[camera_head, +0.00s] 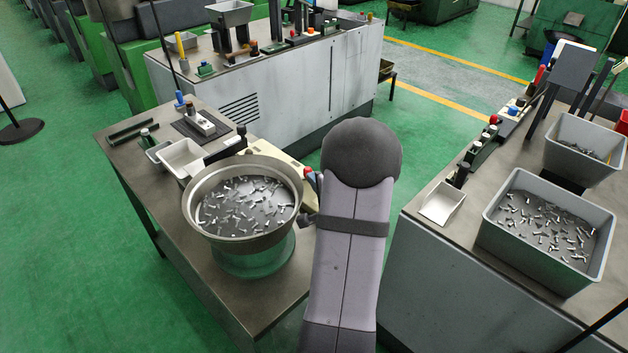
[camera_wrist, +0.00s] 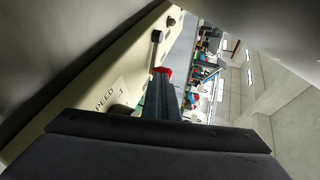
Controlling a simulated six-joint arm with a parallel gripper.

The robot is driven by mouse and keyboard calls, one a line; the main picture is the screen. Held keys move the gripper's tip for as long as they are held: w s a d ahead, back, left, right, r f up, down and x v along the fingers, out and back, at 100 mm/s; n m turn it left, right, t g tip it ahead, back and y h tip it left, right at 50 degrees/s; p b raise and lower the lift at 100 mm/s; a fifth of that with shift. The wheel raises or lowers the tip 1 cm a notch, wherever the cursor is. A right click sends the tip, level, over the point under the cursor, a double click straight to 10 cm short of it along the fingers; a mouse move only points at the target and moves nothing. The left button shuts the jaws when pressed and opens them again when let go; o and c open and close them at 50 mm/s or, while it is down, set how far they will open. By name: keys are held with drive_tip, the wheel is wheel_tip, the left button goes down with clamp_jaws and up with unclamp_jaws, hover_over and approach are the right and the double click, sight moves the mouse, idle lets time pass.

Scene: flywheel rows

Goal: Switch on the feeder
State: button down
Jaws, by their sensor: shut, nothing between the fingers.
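The feeder is a round metal bowl (camera_head: 243,205) full of small metal parts, on a green base (camera_head: 252,258) on the left bench. Its cream control box (camera_head: 284,160) stands behind the bowl, partly hidden by my arm. In the wrist view the cream panel (camera_wrist: 70,110) fills the left side, with a partly covered "SPEED" label (camera_wrist: 108,102). A small lever with a dark end (camera_wrist: 156,37) shows farther up the panel. My gripper (camera_wrist: 161,78) is shut and empty, close beside the panel. A red part (camera_wrist: 164,71) shows just behind its tips; contact cannot be told. The head view hides my gripper.
A white tray (camera_head: 183,158) and a dark plate with a white block (camera_head: 202,124) are behind the bowl. The right bench (camera_head: 425,203) holds grey bins of parts (camera_head: 490,240) and a white scoop tray (camera_head: 441,203). Green floor separates the benches.

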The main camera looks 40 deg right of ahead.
drive_tip(key=shift+d+r+n+y+p, duration=0.1)
drive_tip(key=shift+d+n+y+p, duration=0.35)
drive_tip(key=shift+p, duration=0.5)
drive_tip(key=n+y+p, duration=0.1)
drive_tip(key=p, duration=0.1)
drive_tip(key=w+d+n+t+y+p, duration=0.1)
drive_tip(key=y+p, duration=0.1)
drive_tip(key=shift+d+r, duration=0.15)
drive_tip(key=shift+r, duration=0.05)
drive_tip(key=n+y+p, duration=0.1)
drive_tip(key=w+d+n+y+p, duration=0.1)
drive_tip(key=n+y+p, duration=0.1)
drive_tip(key=shift+w+d+f, duration=0.15)
drive_tip(key=shift+d, duration=0.1)
drive_tip(key=shift+w+d+f+p, duration=0.1)
drive_tip(key=shift+w+d+p, duration=0.25)
drive_tip(key=shift+w+p, duration=0.3)
drive_tip(key=shift+w+d+p, duration=0.35)
drive_tip(key=shift+w+p, duration=0.1)
drive_tip(key=shift+w, duration=0.35)
drive_tip(key=shift+w+d, duration=0.15)
drive_tip(key=shift+w, duration=0.55)
drive_tip(key=shift+w+d, duration=0.1)
drive_tip(key=shift+w, duration=0.6)
